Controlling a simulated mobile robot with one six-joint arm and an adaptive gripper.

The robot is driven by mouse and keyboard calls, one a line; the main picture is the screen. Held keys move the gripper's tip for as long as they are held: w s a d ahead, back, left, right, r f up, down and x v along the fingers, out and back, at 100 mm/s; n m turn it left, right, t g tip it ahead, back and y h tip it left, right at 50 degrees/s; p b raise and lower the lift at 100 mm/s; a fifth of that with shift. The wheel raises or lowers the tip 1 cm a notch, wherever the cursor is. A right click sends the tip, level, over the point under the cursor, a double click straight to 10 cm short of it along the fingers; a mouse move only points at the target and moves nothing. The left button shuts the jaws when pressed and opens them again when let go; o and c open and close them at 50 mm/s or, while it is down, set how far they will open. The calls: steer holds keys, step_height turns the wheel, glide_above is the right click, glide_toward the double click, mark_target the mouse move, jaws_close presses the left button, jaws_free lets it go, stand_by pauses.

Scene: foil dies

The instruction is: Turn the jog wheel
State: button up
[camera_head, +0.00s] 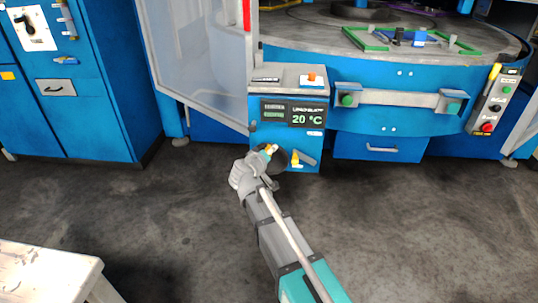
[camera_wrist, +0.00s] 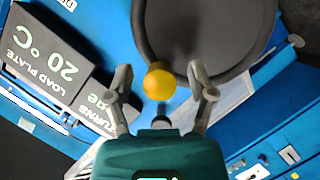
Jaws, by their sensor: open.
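The jog wheel is a dark grey round disc with a raised rim, large at the top right of the wrist view (camera_wrist: 205,28). In the head view it is a dark disc (camera_head: 280,161) below the display, partly hidden by my gripper. Its yellow round knob (camera_wrist: 159,84) lies between my two gripper fingers in the wrist view. My gripper (camera_wrist: 160,76) is open, with one finger on each side of the knob. A gap shows on both sides, so the fingers look apart from it. In the head view my gripper (camera_head: 268,153) is at the wheel.
A display (camera_head: 293,113) reading 20 °C is above the wheel. A clear door panel (camera_head: 200,60) hangs at left. A white table (camera_head: 45,272) stands at bottom left. Open floor surrounds my arm.

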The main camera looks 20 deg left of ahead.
steer(key=shift+w, duration=0.15)
jaws_close()
steer(key=shift+d, duration=0.15)
stand_by(0.5)
